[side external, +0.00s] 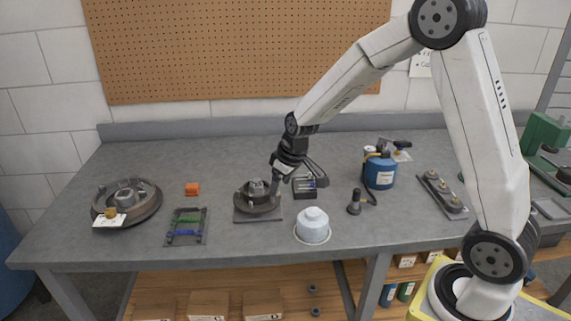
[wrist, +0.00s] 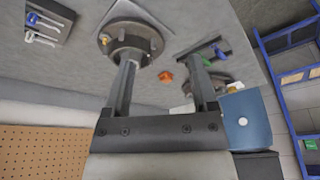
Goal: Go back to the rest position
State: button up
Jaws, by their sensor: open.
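My gripper (side external: 290,174) is above the bench just right of a round dark hub (side external: 257,197) on a square grey plate. In the wrist view my gripper (wrist: 163,62) has its two fingers wide apart, with nothing held between them. The hub (wrist: 128,42) shows there beyond the left fingertip; whether they touch I cannot tell. My arm reaches out to the left from its base at the lower right, bent over the bench.
The workbench (side external: 130,240) carries a small tool tray (side external: 306,190), a white domed container (side external: 312,226), a blue canister (side external: 379,172), an orange block (side external: 193,189), a frame with green and blue bars (side external: 187,226) and a large drum (side external: 148,205). A pegboard (side external: 220,50) stands behind.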

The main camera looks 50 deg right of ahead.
jog(key=s+a, duration=0.2)
jog(key=s, duration=0.6)
jog(key=s+a+m, duration=0.1)
jog(key=s+a, duration=0.1)
jog(key=s, duration=0.7)
jog(key=shift+s+a+m+g+h, duration=0.2)
jog(key=shift+a+m+g+h, duration=0.1)
jog(key=shift+a+g, duration=0.1)
